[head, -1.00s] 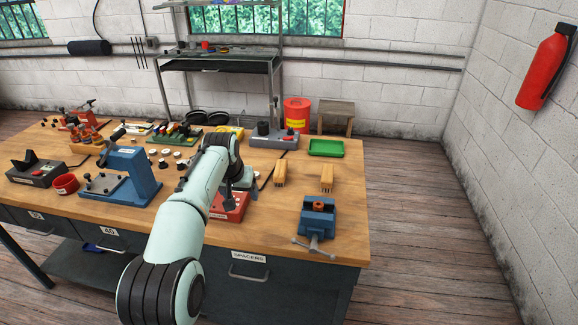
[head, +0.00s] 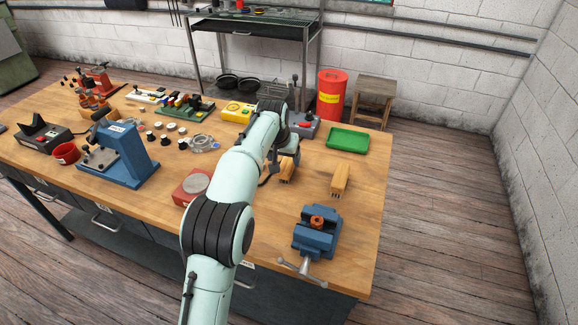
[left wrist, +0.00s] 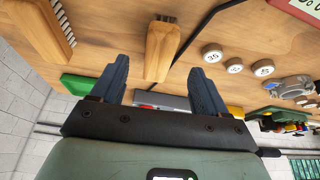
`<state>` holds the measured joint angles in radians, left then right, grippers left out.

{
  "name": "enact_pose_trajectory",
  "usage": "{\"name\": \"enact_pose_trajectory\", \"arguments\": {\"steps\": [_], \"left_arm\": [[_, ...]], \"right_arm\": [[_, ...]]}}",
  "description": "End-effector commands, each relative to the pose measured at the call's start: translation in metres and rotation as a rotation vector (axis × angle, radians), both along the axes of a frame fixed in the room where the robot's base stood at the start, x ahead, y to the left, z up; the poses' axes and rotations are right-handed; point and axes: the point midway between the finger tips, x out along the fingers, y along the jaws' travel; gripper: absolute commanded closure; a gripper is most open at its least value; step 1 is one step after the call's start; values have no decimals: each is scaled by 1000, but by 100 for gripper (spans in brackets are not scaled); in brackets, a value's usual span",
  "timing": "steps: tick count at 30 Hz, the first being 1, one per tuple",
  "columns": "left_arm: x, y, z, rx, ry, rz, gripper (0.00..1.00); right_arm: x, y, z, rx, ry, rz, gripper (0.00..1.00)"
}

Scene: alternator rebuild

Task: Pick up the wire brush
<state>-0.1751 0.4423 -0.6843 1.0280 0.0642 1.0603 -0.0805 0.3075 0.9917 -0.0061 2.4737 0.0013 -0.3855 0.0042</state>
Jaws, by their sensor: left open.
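Two wooden-handled brush-like tools lie on the bench, and I cannot tell for sure which one is the wire brush. One wooden tool (head: 287,172) lies partly under my left gripper (head: 284,155); in the left wrist view this tool (left wrist: 160,50) has short dark bristles at its far end. The other wooden tool (head: 341,179) lies to the right, near the vise; in the left wrist view it (left wrist: 38,28) shows a row of bristles. My left gripper (left wrist: 158,88) is open and empty, with the first tool lined up between its fingers, apparently below them. My right gripper is out of view.
A blue vise (head: 315,238) stands at the bench's front right. A green tray (head: 347,139) lies behind the tools. Bare wood surrounds the right tool.

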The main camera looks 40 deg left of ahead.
Motion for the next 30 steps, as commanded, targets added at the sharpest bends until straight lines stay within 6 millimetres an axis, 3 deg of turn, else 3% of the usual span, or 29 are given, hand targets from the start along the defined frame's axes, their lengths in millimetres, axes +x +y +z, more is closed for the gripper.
{"name": "enact_pose_trajectory", "arguments": {"steps": [3,11,18,28,30], "left_arm": [[7,3,-19,1,3,0,26],[15,7,-36,1,2,1,26],[31,13,-67,0,1,0,26],[33,14,-74,0,-1,0,26],[33,14,-73,0,-1,0,48]], "right_arm": [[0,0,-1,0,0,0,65],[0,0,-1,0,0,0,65],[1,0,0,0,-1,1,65],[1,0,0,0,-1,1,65],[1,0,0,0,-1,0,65]]}}
